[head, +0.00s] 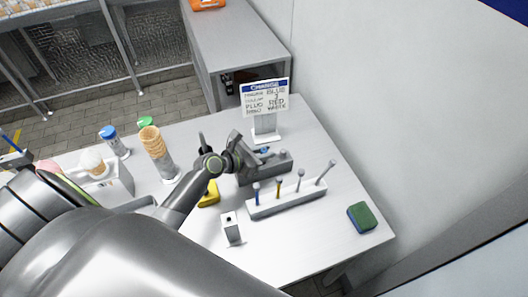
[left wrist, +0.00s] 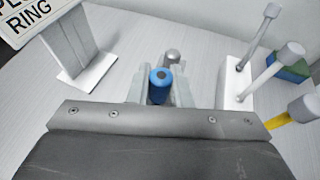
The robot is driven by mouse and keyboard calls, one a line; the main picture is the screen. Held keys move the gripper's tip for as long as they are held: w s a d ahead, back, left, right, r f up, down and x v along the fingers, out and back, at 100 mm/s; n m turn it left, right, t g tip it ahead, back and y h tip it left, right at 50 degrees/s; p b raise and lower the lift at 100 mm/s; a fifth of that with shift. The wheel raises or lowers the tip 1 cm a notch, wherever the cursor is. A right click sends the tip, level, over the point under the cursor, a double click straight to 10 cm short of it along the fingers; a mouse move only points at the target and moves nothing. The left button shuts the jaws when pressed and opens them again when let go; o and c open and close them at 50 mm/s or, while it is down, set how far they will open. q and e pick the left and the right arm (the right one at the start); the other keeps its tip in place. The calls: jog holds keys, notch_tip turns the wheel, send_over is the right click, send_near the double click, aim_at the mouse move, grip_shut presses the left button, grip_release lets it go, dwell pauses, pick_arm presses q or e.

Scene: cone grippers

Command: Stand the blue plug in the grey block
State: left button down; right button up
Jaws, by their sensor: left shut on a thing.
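The blue plug (left wrist: 157,88) is between the fingers of my left gripper (left wrist: 160,95) in the left wrist view, and the gripper is shut on it. In the head view a bit of the blue plug (head: 264,150) shows just past my left gripper (head: 256,150). A grey block (head: 282,169) lies on the table right below and beside the gripper, partly hidden by it. I cannot tell whether the plug touches the block. A rounded silver knob (left wrist: 172,56) stands just beyond the plug in the left wrist view. My right gripper is not in view.
A pale rack (head: 290,204) with several upright pegs stands in front of the grey block. A sign (head: 265,98) stands behind it. A small holed block (head: 231,230), a yellow piece (head: 209,194), a cone stack (head: 152,142) and a green-blue sponge (head: 361,217) are around.

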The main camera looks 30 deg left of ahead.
pick_arm(q)
jog(key=shift+s+f, duration=0.1)
jog(key=shift+f, duration=0.15)
jog(key=shift+f, duration=0.1)
dwell(0.3)
jog(key=shift+p, duration=1.05)
dwell(0.9)
jog(key=shift+f, duration=0.4)
jog(key=shift+a+f+b, duration=0.1)
jog(key=shift+f+b, duration=0.1)
jog(key=shift+b, duration=0.15)
jog(key=shift+f, duration=0.15)
jog(key=shift+f+b, duration=0.35)
jog(key=shift+b, duration=0.1)
